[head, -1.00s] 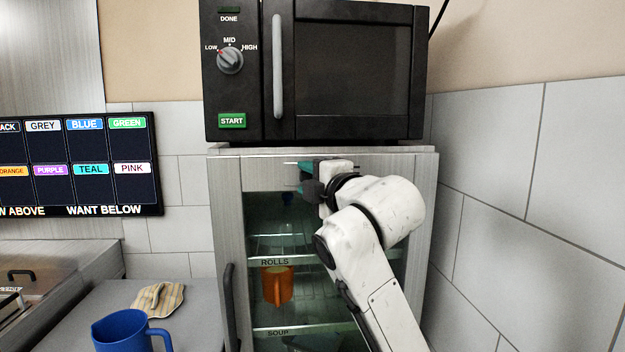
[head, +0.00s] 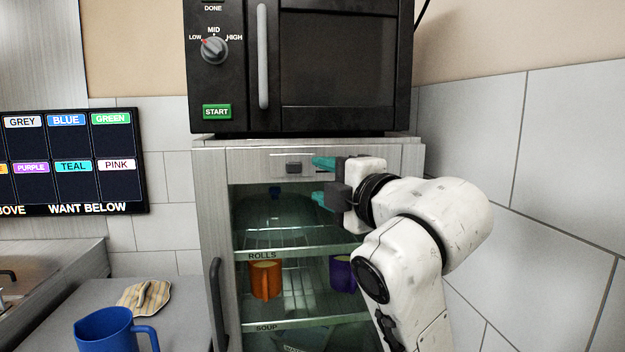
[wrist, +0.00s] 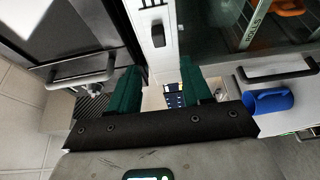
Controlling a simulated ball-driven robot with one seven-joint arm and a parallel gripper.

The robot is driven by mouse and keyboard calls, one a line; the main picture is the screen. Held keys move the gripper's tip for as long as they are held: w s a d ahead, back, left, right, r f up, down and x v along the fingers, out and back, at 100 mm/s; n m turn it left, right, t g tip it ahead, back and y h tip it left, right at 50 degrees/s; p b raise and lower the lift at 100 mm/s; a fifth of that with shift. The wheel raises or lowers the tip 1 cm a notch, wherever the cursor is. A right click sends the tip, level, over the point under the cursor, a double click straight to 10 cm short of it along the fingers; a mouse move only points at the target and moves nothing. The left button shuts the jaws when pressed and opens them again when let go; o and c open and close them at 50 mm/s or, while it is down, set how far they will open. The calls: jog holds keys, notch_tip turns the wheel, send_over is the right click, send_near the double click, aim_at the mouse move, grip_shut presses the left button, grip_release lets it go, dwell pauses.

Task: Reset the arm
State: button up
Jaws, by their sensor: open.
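My gripper (head: 324,178) is in front of the upper part of a glass-fronted cabinet (head: 212,200), with its teal fingers pointing left. In the wrist view my gripper (wrist: 160,92) shows its two fingers spread apart with nothing between them. My white arm reaches up from the lower right of the head view. The gripper hides part of the cabinet's upper right, and the arm covers its lower right side.
A black microwave (head: 340,60) stands on the cabinet. An orange mug (head: 265,280) and a purple mug (head: 342,272) are inside. A blue mug (head: 105,332) and striped cloth (head: 143,297) lie on the left counter. A tiled wall (head: 560,150) is at right; a menu screen (head: 70,165) hangs left.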

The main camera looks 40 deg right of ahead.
jog(key=shift+s+a, duration=0.1)
jog(key=shift+s, duration=0.4)
jog(key=s+a+f+m+g+y, duration=0.1)
jog(key=s+a+f+m+g, duration=0.15)
jog(key=f, duration=0.95)
jog(key=s+a+f+m+g+y, duration=0.1)
jog(key=a+f+m+g, duration=0.2)
jog(key=f, duration=0.9)
jog(key=s+a+f+m+g+y, duration=0.1)
jog(key=a+f+m+g, duration=0.3)
jog(key=f, duration=0.8)
jog(key=s+f+m+g, duration=0.6)
jog(key=s+f+g, duration=0.1)
jog(key=s+f, duration=1.3)
jog(key=s, duration=0.3)
jog(key=shift+s+m, duration=0.15)
jog(key=shift+m, duration=0.2)
jog(key=shift+a+r, duration=0.1)
jog(key=shift+a, duration=0.05)
